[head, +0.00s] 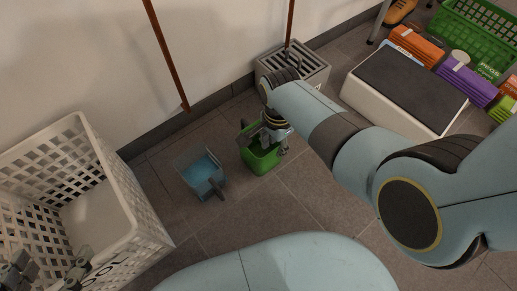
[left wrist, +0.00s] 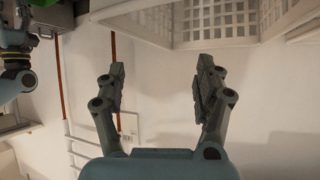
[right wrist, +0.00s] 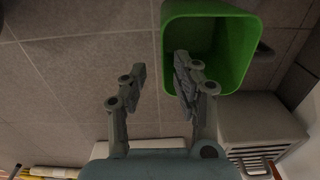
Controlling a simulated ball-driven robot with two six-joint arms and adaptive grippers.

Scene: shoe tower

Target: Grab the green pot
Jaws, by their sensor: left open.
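The green pot (head: 262,163) stands on the tiled floor near the wall, in the middle of the head view. My right gripper (head: 272,142) is over it from above and hides part of its opening. In the right wrist view the pot (right wrist: 208,12) is at the upper right. There my right gripper (right wrist: 158,68) has its fingers apart, one left of the pot's near wall and one overlapping the opening. Contact cannot be told. My left gripper (head: 47,266) is open and empty by the white basket at the lower left; it also shows in the left wrist view (left wrist: 162,72).
A blue dustpan-like bin (head: 199,170) stands just left of the pot. The white basket (head: 152,230) fills the left side. A grey grated box (head: 300,65) is behind the pot. A dark-topped white box (head: 405,88) and a green crate (head: 475,35) are at the right.

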